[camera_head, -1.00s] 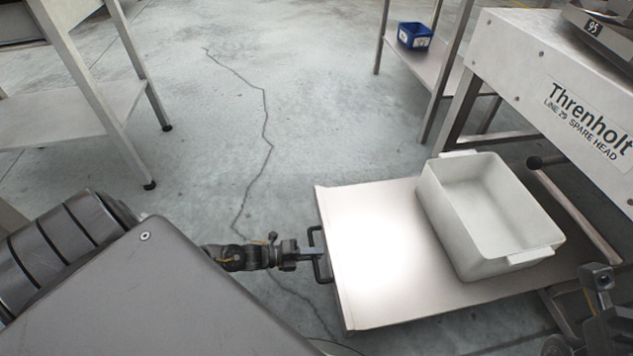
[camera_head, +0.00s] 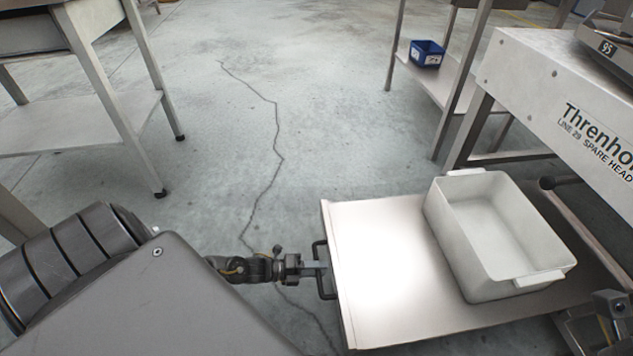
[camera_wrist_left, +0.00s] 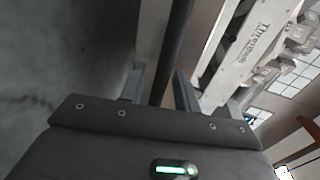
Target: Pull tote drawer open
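The tote drawer is a flat pale metal tray (camera_head: 375,285) jutting out to the left from under the bench on the right. A dark bar handle (camera_head: 320,245) is on its left edge. A light grey tote (camera_head: 458,240) stands upright and empty on the tray. My left gripper (camera_head: 316,269) is at the handle.
The bench (camera_head: 530,85) on the right is labelled Threnholt, with a scale (camera_head: 610,35) on top. A blue bin (camera_head: 427,53) sits on a low shelf behind. A metal table (camera_head: 85,125) stands at the left. The cracked concrete floor (camera_head: 215,180) between is clear.

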